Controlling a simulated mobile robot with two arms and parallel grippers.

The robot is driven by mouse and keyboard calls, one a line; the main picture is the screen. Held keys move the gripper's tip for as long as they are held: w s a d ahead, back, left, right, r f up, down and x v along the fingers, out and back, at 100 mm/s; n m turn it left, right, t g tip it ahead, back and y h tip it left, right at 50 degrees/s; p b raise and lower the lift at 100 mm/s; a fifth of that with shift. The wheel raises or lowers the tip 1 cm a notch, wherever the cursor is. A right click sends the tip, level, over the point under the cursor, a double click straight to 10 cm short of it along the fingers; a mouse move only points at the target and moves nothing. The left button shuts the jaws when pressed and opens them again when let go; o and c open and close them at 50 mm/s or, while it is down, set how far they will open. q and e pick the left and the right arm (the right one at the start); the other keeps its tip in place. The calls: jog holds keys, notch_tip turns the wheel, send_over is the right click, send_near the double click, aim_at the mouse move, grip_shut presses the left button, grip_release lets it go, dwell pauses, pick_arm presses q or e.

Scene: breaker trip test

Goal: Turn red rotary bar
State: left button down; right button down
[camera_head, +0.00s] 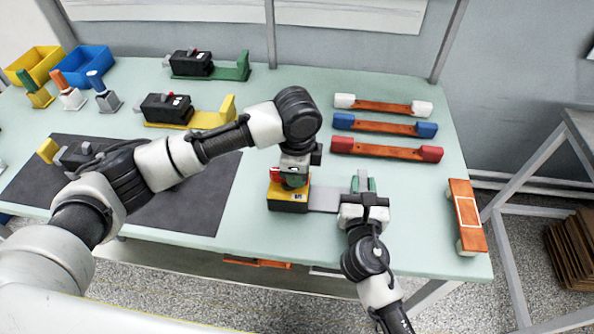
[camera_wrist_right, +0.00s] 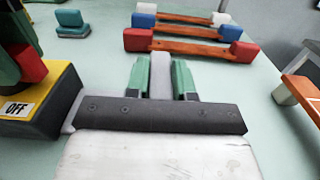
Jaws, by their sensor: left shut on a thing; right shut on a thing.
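A yellow-and-black switch box (camera_head: 288,203) stands near the front middle of the table. It also shows at the left of the right wrist view (camera_wrist_right: 62,98), with an "OFF" label facing out. The red rotary bar (camera_head: 275,173) is on top of it, partly hidden by my left gripper (camera_head: 293,178); its red end also shows in the right wrist view (camera_wrist_right: 30,66). My left gripper is shut on the bar from above. My right gripper (camera_head: 363,186) is shut on a grey upright handle (camera_wrist_right: 160,76), beside the grey plate (camera_head: 324,199) joined to the box.
Orange bars with white, blue and red ends (camera_head: 387,149) lie at the back right. An orange-and-white piece (camera_head: 466,215) lies at the right edge. Yellow (camera_head: 190,117) and green (camera_head: 232,72) breaker units stand behind. A dark mat (camera_head: 200,190) lies at left.

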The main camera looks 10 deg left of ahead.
pick_arm(q)
jog(key=c, duration=1)
grip_release()
jog(key=shift+r, duration=0.1)
notch_tip(320, 180, up, 12)
pick_arm(e)
jog(key=c, duration=0.9)
grip_release()
